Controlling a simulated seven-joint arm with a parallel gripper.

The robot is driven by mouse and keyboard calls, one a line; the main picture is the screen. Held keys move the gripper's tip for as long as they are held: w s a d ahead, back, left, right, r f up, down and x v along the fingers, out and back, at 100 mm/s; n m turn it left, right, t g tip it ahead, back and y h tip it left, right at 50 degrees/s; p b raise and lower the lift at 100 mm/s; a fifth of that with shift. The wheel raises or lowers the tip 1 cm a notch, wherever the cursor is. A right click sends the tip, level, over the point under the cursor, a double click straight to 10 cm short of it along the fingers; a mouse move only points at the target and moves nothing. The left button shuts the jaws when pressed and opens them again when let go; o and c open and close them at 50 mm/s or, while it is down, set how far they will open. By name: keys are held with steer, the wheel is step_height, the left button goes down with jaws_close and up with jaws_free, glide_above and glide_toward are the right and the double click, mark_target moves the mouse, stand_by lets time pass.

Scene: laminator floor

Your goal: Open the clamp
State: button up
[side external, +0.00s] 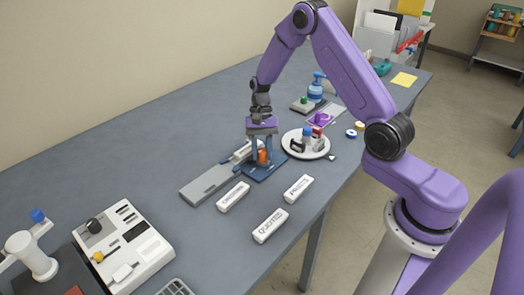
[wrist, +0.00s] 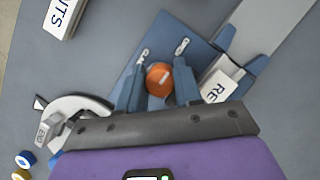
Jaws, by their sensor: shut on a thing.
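The clamp is a blue plate (side external: 268,173) with an orange knob (side external: 262,157), at the near end of a long grey bar (side external: 208,183). In the wrist view, the orange knob (wrist: 159,79) sits between my two blue fingers, and the blue plate (wrist: 205,57) lies beneath. My gripper (side external: 262,157) points down and is shut on the orange knob. A white block with letters starting "RE" (wrist: 219,84) lies beside the right finger, by the bar's end. The fingers and palm hide part of the clamp, so its jaw position cannot be told.
Several white lettered blocks lie in front, including one (side external: 270,225) near the edge. A round white tray (side external: 293,135) with small items stands close on the right. A pump bottle (side external: 315,88) stands behind. A white control box (side external: 124,247) is at front left.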

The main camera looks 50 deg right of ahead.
steer(key=o, duration=1)
steer(key=shift+o, duration=0.2)
steer(key=v, duration=1.7)
steer(key=shift+r, duration=0.25)
steer(key=s+a+r+n+t+h, duration=0.1)
steer(key=s+a+r+n+h, duration=0.2)
steer(key=s+a+n, duration=0.9)
steer(key=s+f+n+t, duration=0.2)
steer(key=s+n, duration=0.7)
steer(key=s, duration=1.4)
steer(key=shift+a+n, duration=0.35)
steer(key=shift+n, duration=0.05)
